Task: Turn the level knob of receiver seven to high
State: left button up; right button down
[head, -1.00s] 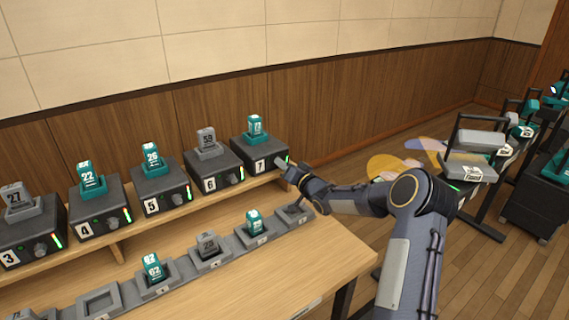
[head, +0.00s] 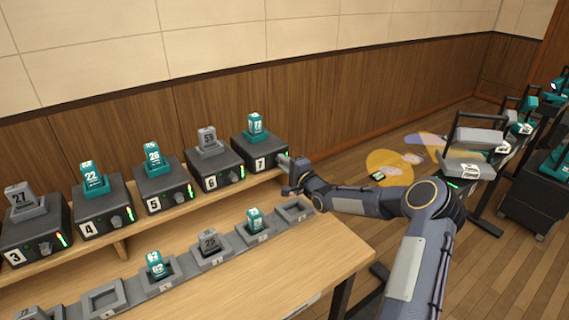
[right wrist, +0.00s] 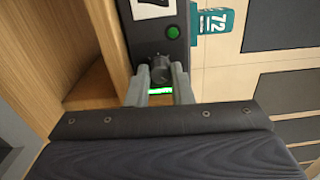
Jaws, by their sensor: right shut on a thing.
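Receiver seven (head: 240,143) is a dark box at the right end of the shelf row, with a white "7" label and a teal handset in its top. Its level knob (right wrist: 160,68) is small, dark and round, beside a green button in the right wrist view. My right gripper (right wrist: 160,84) has its two grey fingers on either side of the knob and is shut on it. A lit green bar shows between the fingers. In the head view my right gripper (head: 288,166) hides the knob. The knob's pointer cannot be made out. My left gripper is not in view.
Receiver six (head: 214,170) stands close to the left, with several more receivers beyond it. A charging rack (head: 187,273) with handsets lies on the table in front and below. Black stands with grey and teal equipment are at the right. The floor between is open.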

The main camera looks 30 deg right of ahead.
jog(key=m, duration=0.3)
jog(key=shift+f+m, duration=0.2)
jog(key=shift+m, duration=0.2)
jog(key=m+b, duration=0.1)
jog(key=m, duration=0.1)
jog(key=shift+m+b, duration=0.3)
jog(key=shift+b, duration=0.05)
jog(key=m+b, duration=0.3)
jog(key=m, duration=0.2)
jog(key=shift+m+b, duration=0.8)
jog(key=shift+m, duration=0.7)
jog(key=shift+r+m+b, duration=0.1)
jog(key=shift+m+b, duration=0.25)
jog(key=shift+m, duration=1.15)
jog(key=c, duration=1.5)
grip_release()
jog(key=shift+c, duration=0.2)
